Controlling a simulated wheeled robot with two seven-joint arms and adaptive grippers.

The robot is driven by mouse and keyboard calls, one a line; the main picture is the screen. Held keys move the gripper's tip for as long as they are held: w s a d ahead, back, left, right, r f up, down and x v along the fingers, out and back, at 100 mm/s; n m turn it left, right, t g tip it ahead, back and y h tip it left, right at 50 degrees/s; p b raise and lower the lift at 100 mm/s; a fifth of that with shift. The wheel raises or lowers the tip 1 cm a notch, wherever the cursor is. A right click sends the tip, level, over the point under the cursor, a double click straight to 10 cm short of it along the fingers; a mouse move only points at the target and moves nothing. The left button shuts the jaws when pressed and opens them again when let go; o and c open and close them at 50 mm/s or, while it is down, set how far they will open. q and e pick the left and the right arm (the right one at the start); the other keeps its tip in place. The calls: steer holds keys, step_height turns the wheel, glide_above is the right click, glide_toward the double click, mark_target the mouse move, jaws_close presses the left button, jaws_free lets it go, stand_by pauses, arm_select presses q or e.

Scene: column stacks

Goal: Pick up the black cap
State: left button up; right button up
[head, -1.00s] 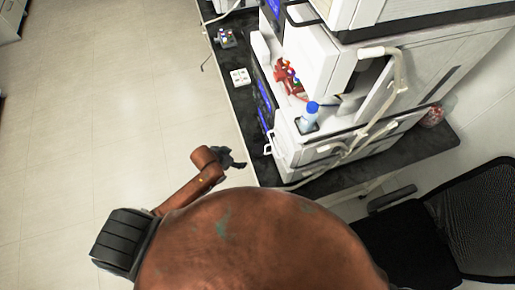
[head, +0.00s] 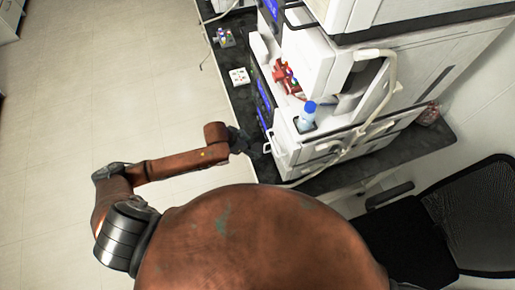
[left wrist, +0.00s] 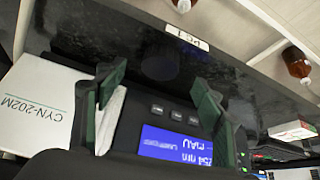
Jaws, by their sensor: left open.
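My left gripper (head: 246,141) is at the near left edge of the black bench, beside the white instruments. In the left wrist view its two dark green fingers (left wrist: 157,80) stand apart with nothing between them. The black cap is hard to make out. A dark round shape (left wrist: 159,63) on the black bench top, just beyond the fingertips in the left wrist view, may be it or only a reflection. In the head view I cannot pick out a cap; the gripper and the dark bench blend together. My right gripper is not in view.
A white instrument (head: 308,147) carries a blue-capped bottle (head: 307,117). A blue display (left wrist: 175,146) lies close below the fingers in the left wrist view. A white tray (head: 239,76) sits further along the bench. A black chair (head: 440,225) stands at right. Floor at left is clear.

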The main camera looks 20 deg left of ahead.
mark_target(257, 148)
arm_select(q)
steer(key=x, duration=0.4)
steer(key=shift+w+d, duration=0.1)
steer(key=shift+w, duration=0.05)
steer(key=shift+c, duration=0.3)
steer(key=c, duration=0.8)
